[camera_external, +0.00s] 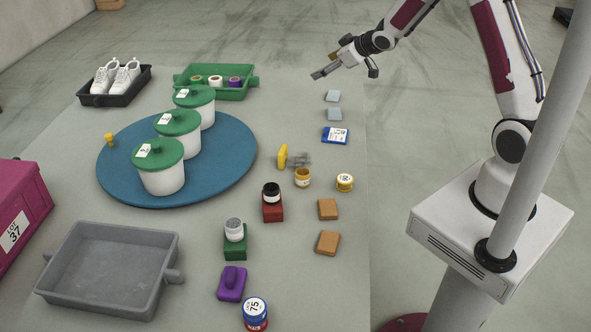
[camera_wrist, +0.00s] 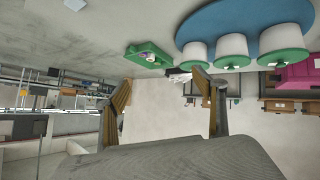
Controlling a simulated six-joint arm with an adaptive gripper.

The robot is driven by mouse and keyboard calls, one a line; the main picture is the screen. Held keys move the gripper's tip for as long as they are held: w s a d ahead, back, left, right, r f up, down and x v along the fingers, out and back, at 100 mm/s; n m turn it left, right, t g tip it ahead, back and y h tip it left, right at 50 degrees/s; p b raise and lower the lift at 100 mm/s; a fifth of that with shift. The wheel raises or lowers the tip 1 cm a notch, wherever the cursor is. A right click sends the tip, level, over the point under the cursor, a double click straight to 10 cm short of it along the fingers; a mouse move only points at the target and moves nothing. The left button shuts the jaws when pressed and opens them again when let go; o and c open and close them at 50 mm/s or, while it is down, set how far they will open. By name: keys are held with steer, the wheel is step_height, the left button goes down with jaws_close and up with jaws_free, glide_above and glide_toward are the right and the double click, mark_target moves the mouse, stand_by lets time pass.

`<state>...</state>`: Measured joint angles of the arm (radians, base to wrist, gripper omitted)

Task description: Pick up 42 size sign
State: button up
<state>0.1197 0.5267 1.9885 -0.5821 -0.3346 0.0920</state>
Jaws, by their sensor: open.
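I cannot read a 42 on anything in view. A small blue and white card (camera_external: 335,135) lies flat near the table's right side, and its print is too small to tell. My gripper (camera_external: 316,74) is open and empty, held up above the table's far right part, pointing left and well apart from the card. In the wrist view my two fingers (camera_wrist: 160,84) are spread with nothing between them. The card is not recognisable in that view.
Two pale blocks (camera_external: 334,106) lie beyond the card. Jars, tins and coloured blocks stand nearer. Lidded pots (camera_external: 178,124) stand on a blue round board (camera_external: 225,160). A green tray (camera_external: 240,92), black shoe tray (camera_external: 105,99), grey tray (camera_external: 100,302) and pink bin (camera_external: 20,205) surround them.

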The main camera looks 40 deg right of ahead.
steer(key=w+a+f+n+y, duration=0.1)
steer(key=w+a+f+y, duration=0.1)
steer(key=f, duration=0.5)
steer(key=w+a+f+n+y, duration=0.1)
steer(key=w+a+f, duration=0.1)
steer(key=f, duration=0.4)
steer(key=y, duration=0.4)
glide_toward(286, 150)
steer(key=w+a, duration=0.2)
steer(key=shift+w+a+n, duration=0.1)
steer(key=shift+a+n, duration=0.05)
steer(key=shift+n, duration=0.25)
steer(key=shift+x, duration=1.3)
steer(key=shift+a+f, duration=0.1)
steer(key=shift+w+a+f, duration=0.75)
steer(key=shift+w+f, duration=0.25)
steer(key=shift+f, duration=0.05)
steer(key=shift+x, duration=0.95)
steer(key=shift+r, duration=0.1)
